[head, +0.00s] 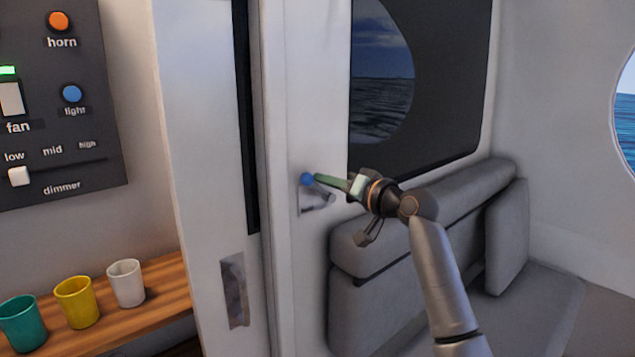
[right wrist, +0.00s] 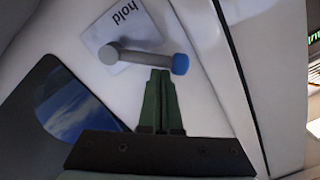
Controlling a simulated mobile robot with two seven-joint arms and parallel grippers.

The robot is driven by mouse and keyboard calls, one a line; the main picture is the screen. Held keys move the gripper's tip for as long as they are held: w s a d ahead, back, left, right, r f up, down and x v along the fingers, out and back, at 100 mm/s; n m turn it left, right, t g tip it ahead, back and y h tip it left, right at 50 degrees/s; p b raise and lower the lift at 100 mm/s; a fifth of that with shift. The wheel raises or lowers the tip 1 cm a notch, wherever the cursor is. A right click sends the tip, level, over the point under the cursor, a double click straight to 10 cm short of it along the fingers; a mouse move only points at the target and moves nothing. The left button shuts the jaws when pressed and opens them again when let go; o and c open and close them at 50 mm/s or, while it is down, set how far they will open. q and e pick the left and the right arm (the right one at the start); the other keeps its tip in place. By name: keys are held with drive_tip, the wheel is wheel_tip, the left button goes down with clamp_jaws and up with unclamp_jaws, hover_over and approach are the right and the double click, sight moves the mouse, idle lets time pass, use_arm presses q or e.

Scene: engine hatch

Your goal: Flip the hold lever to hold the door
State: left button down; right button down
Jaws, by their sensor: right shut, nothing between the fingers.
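The hold lever is a grey rod with a blue knob (head: 307,179) on the white door (head: 290,110). In the right wrist view the lever (right wrist: 143,58) runs from a grey round pivot to the blue knob (right wrist: 180,64), over a plate marked "hold" (right wrist: 125,22). My right gripper (head: 317,178) is shut and empty, its green fingers pointing at the lever from the right. In the right wrist view its fingertips (right wrist: 160,72) lie at the lever's edge, close beside the knob. I cannot tell whether they touch. My left gripper is not in view.
A wall panel (head: 60,130) with buttons and a dimmer is at the left. Below it, teal, yellow and white cups stand on a wooden shelf (head: 165,290). A grey seat (head: 430,230) stands behind my right arm. A recessed handle (head: 235,290) is left of the door edge.

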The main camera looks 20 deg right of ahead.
drive_tip(key=shift+s+a+f+n, duration=0.15)
drive_tip(key=shift+a+f+n, duration=0.35)
drive_tip(key=shift+n, duration=0.6)
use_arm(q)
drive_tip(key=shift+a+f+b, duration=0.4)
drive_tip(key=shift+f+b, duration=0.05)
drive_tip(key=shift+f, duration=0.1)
use_arm(e)
drive_tip(key=shift+s+a+f+n+h, duration=0.15)
drive_tip(key=shift+a+f+n, duration=0.2)
drive_tip(key=shift+n, duration=0.55)
drive_tip(key=shift+s+a+f+n+h, duration=0.15)
drive_tip(key=shift+f+n, duration=0.25)
drive_tip(key=shift+n, duration=0.5)
drive_tip(key=shift+w, duration=0.1)
